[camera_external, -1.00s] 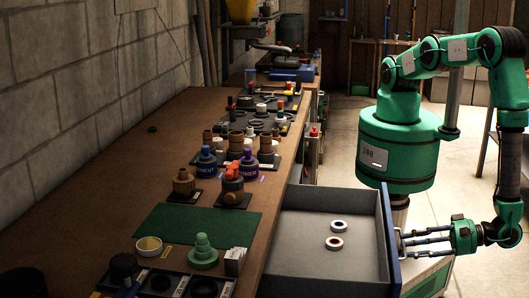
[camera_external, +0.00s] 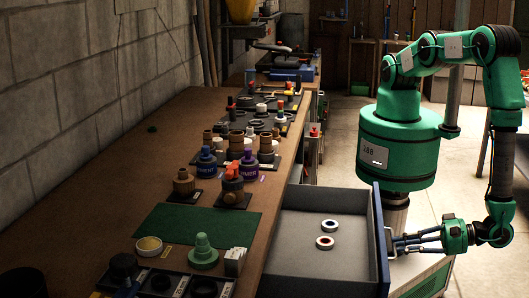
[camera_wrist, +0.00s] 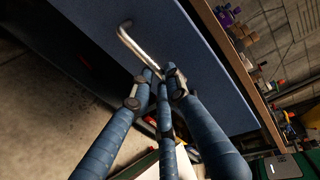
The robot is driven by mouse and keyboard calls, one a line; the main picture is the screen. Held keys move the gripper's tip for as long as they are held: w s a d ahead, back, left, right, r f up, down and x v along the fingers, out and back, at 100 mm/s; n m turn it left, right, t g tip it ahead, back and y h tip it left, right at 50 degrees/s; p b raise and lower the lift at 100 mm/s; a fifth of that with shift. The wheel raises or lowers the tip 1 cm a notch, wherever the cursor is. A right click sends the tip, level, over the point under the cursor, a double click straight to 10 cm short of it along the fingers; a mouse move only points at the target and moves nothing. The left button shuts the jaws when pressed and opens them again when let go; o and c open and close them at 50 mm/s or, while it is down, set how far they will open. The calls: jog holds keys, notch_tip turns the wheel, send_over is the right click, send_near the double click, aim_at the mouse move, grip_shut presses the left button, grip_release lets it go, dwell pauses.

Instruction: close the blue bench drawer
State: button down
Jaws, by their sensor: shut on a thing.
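The blue bench drawer (camera_external: 381,240) stands pulled out from the bench, with its grey inside showing in the external view. Two rolls of tape lie in it, one whitish with a dark centre (camera_external: 331,226) and one with a red centre (camera_external: 325,242). My gripper (camera_external: 396,242) is at the drawer's blue front, its fingers reaching the metal handle. In the wrist view, the handle (camera_wrist: 137,45) stands out from the blue front (camera_wrist: 185,50), and my gripper's fingers (camera_wrist: 160,75) are shut at one end of it. The exact contact is partly hidden.
The wooden bench top (camera_external: 120,185) carries a green mat (camera_external: 198,226), bottles, pipe fittings and dark trays. The wall runs along the left. Open floor (camera_external: 350,140) lies beyond the drawer.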

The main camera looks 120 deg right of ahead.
jog(key=p, duration=0.4)
send_near(293, 250)
jog(key=w+d+r, duration=0.1)
jog(key=w+d, duration=0.3)
jog(key=w+d+r, duration=0.1)
jog(key=w+d, duration=0.1)
jog(key=shift+w+d+r, duration=0.3)
jog(key=shift+w+d, duration=0.05)
jog(key=shift+d, duration=0.05)
jog(key=c, duration=1.7)
grip_release()
jog(key=shift+w+d, duration=0.1)
jog(key=shift+w, duration=0.05)
jog(key=shift+o, duration=0.2)
jog(key=shift+v, duration=6.1)
jog(key=shift+f, duration=0.1)
